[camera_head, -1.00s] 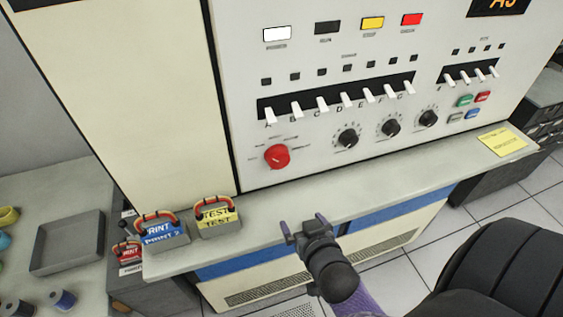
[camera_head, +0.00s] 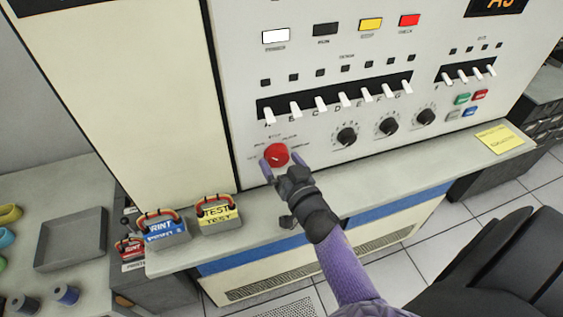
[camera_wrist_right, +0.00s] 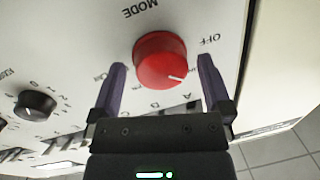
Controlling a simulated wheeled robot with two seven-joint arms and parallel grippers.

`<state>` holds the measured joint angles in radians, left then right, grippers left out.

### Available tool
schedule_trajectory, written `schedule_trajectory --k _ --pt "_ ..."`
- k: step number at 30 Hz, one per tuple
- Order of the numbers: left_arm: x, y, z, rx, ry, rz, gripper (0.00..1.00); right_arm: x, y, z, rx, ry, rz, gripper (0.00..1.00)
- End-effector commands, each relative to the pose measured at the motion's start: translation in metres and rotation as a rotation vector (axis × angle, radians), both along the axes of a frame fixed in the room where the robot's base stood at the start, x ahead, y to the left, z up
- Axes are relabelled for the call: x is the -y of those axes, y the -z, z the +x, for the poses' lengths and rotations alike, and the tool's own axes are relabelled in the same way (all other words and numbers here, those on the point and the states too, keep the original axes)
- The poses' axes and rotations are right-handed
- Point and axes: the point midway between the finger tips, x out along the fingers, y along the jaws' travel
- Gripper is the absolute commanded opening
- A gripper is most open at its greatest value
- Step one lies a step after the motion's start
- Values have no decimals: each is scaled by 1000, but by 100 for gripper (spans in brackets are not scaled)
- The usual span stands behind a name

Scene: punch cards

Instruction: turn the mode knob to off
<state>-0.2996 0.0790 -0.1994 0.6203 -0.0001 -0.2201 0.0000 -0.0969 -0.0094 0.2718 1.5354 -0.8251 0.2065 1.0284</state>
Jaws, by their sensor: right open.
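The red mode knob (camera_head: 276,155) is on the lower left of the white panel, with small labels around it. In the right wrist view the knob (camera_wrist_right: 161,60) shows a white pointer line toward its lower right. The word OFF (camera_wrist_right: 209,40) is printed to the right of it, and MODE above it. My right gripper (camera_head: 281,170) is open, its two purple fingers at either side of the knob. In the wrist view the gripper (camera_wrist_right: 162,80) has a gap between each finger and the knob; contact does not show. My left gripper is not in view.
Three black knobs (camera_head: 347,136) and a row of white switches (camera_head: 345,100) are close to the right and above. Below the panel a ledge (camera_head: 370,183) carries the yellow TEST block (camera_head: 218,216) and the blue PRINT block (camera_head: 164,235). A chair (camera_head: 490,270) stands at lower right.

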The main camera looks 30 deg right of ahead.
Motion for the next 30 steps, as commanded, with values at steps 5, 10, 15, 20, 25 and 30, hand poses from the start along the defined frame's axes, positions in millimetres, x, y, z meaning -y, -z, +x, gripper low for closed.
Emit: schedule_trajectory --k 5,10,15,20,25,30 --pt "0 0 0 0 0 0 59 0 0 3 0 0 0 100" --pt "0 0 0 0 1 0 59 0 0 3 0 0 0 89" --pt "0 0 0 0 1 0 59 0 0 3 0 0 0 53" --pt "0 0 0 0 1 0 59 0 0 3 0 0 0 20" --pt "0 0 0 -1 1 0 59 0 0 3 -2 0 -8 16" --pt "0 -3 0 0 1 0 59 0 -1 3 -14 0 -58 16"
